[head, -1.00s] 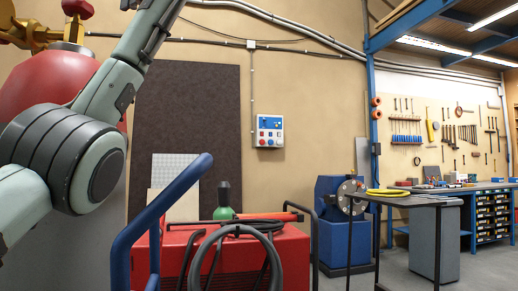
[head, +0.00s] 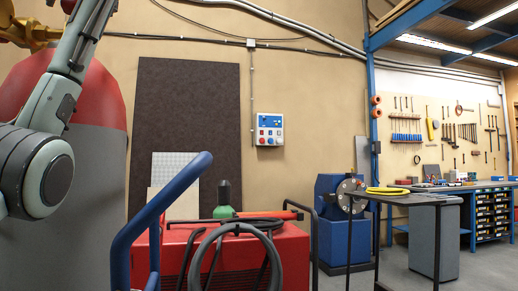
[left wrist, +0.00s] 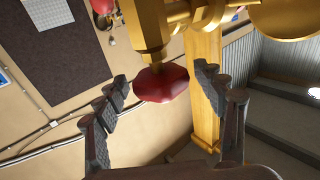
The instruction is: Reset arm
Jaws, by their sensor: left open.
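My left arm (head: 45,130) comes in from the left in the head view and is raised; its gripper is out of that picture. In the left wrist view my left gripper (left wrist: 160,98) is open, with its two dark fingers spread wide. A red knob (left wrist: 161,82) on a brass valve (left wrist: 152,30) shows between the fingers. I cannot tell whether any finger touches it. In the head view part of the brass valve (head: 28,36) stands on top of a red and grey tank (head: 95,110). My right gripper is not in view.
A red machine (head: 285,255) with a blue handle (head: 165,205) and black hoses stands in front. A blue machine (head: 330,215) and a table with a yellow coil (head: 388,191) are to the right. Grey floor (head: 490,270) shows at the far right.

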